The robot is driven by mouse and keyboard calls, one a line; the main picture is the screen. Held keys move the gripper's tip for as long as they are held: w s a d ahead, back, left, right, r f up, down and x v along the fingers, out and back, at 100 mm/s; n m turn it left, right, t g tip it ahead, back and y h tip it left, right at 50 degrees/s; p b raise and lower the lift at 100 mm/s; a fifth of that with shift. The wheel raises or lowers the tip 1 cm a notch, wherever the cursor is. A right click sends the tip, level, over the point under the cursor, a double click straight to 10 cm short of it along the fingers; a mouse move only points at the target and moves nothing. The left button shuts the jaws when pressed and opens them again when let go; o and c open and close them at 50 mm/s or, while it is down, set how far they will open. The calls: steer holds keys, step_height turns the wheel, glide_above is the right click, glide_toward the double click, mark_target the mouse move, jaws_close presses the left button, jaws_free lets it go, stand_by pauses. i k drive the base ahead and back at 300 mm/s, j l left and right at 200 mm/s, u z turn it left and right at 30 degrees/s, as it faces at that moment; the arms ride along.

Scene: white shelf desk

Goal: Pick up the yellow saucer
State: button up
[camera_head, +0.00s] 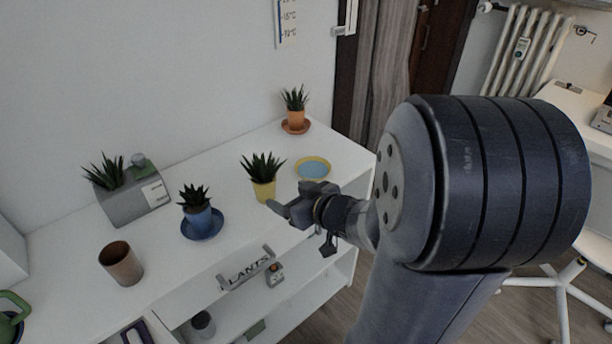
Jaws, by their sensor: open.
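The yellow saucer (324,161) lies flat on the white shelf top near its right end. It has a yellow rim and a light blue middle, and nothing stands on it. My gripper (279,208) is open and appears empty, in front of the saucer and lower left of it in the picture, near the front edge of the shelf top. The gripper's body comes close to the saucer's lower edge in the picture. One finger is clear; the other is partly hidden, and I cannot tell the exact height above the surface.
A yellow pot with a plant (263,188) stands just left of the saucer. An orange pot on a saucer (296,118) stands behind. A blue pot (197,217) on a blue saucer (212,228), a grey planter (130,202) and a brown cup (121,264) stand further left.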

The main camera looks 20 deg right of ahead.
mark_target(312, 168)
steer(key=u, duration=1.25)
steer(key=z, duration=1.7)
steer(key=i+l, duration=0.1)
steer(key=l, duration=0.25)
steer(key=i+l+z, duration=0.1)
steer(key=l, duration=0.3)
